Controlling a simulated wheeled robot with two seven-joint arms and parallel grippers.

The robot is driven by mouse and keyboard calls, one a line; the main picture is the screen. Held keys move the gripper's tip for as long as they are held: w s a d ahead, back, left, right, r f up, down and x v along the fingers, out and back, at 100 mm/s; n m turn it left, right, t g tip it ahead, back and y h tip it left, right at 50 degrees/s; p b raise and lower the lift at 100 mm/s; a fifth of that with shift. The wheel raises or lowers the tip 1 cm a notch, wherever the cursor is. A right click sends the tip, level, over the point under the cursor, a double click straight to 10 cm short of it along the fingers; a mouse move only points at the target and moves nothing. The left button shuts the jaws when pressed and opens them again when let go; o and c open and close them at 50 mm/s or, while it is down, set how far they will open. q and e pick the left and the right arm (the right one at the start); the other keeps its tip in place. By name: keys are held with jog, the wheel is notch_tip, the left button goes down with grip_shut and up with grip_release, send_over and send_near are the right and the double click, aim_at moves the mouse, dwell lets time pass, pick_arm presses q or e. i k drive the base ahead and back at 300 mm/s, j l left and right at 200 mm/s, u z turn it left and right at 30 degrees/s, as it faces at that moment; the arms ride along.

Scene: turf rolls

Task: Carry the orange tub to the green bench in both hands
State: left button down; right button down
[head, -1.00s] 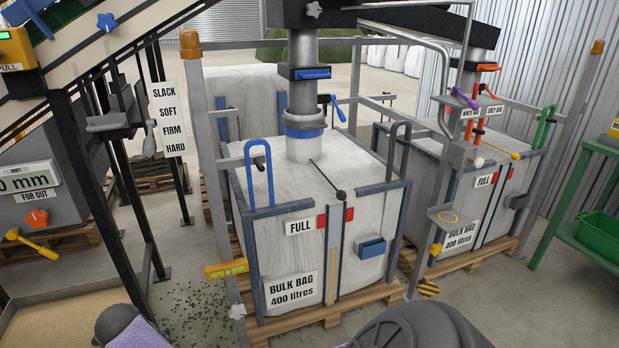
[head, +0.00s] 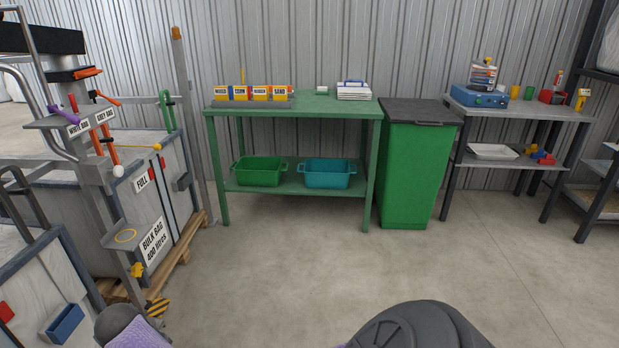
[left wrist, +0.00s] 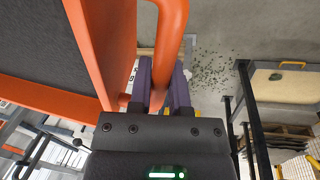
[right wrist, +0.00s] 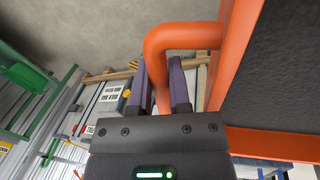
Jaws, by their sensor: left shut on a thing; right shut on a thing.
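The orange tub shows only in the wrist views. Its orange wall (left wrist: 112,45) and dark inside are left of my left gripper (left wrist: 162,78), which is shut on a looped orange handle (left wrist: 172,35). In the right wrist view the tub's wall (right wrist: 233,55) is right of my right gripper (right wrist: 160,75), shut on the other handle (right wrist: 185,37). The green bench (head: 320,105) stands against the corrugated wall in the head view, with a lower shelf. The tub and both grippers are out of the head view.
A row of labelled boxes (head: 252,93) and a white stack (head: 354,91) sit on the bench top, with bare room between. A green tub (head: 259,171) and a teal tub (head: 327,174) fill its shelf. A green bin (head: 412,170) stands right. Bulk-bag frames (head: 150,200) are left; the floor ahead is clear.

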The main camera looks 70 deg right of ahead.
aim_at(339, 104)
jog(key=l+z, duration=0.1)
jog(key=z, duration=0.75)
jog(key=i+l+z, duration=0.1)
jog(key=z, duration=0.75)
jog(key=i+z, duration=0.1)
jog(key=z, duration=0.35)
jog(key=i+z, duration=0.2)
jog(key=i, duration=1.7)
